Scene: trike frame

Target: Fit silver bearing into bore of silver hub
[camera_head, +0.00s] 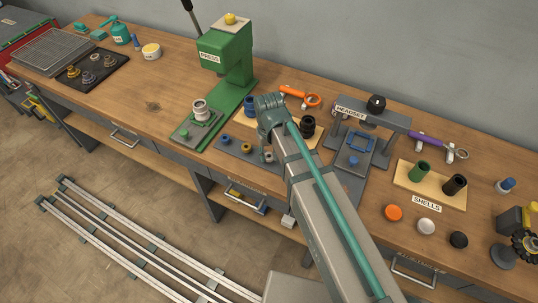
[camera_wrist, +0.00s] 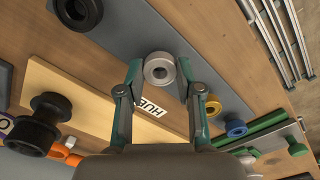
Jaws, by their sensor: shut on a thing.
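The silver bearing (camera_wrist: 160,70) is a short thick ring with a dark central hole. In the wrist view it sits between the fingertips of my gripper (camera_wrist: 159,72), which is shut on it. It shows over the grey mat (camera_wrist: 128,30); I cannot tell whether it still touches the mat. In the head view the bearing (camera_head: 268,157) is small beside the end of my arm. A silver hub (camera_head: 200,106) stands upright in the green fixture on the base of the green press, to the left of my gripper. Its bore is too small to make out.
The green press (camera_head: 228,60) rises behind the hub. A gold bearing (camera_wrist: 212,107) and a blue bearing (camera_wrist: 236,128) lie close to my gripper. The headset press (camera_head: 372,115) stands to the right.

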